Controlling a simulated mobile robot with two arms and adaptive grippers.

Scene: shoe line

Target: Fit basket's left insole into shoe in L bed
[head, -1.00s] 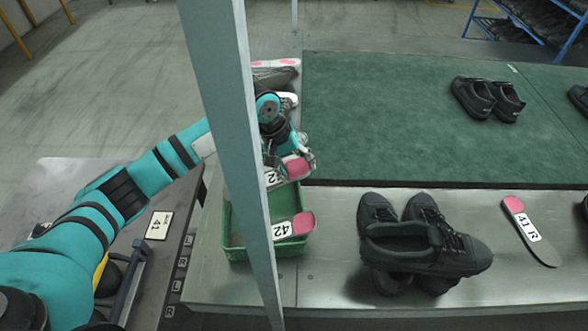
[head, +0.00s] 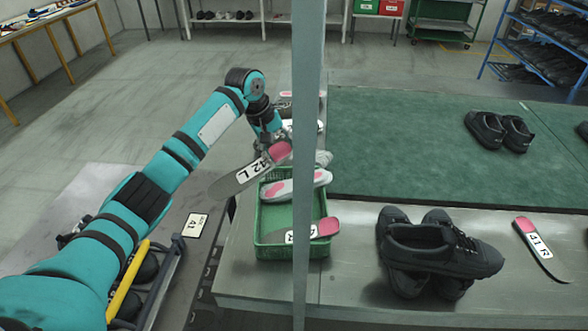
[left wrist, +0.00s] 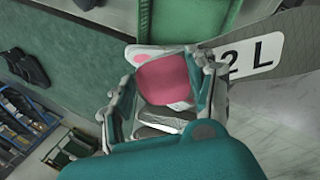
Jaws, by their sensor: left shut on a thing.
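My left gripper (head: 272,143) is shut on the pink heel end of a grey insole (head: 232,181) with a white label that reads 42 L. The insole is held in the air at the far left of the green basket (head: 262,250), its grey toe pointing left and down. In the left wrist view the gripper (left wrist: 165,88) pinches the pink heel, and the label (left wrist: 252,58) ends in 2 L. Another pink-heeled insole (head: 325,228) lies in the basket, partly behind a post. Dark shoes (head: 147,268) sit at the lower left, partly hidden by my arm. My right gripper is out of view.
A grey post (head: 307,120) stands before the basket. Several pale insoles or shoes lie behind the basket. A black shoe pair (head: 430,255) and a 41 R insole (head: 538,247) rest on the metal table. A green mat (head: 420,150) has a shoe pair (head: 500,130).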

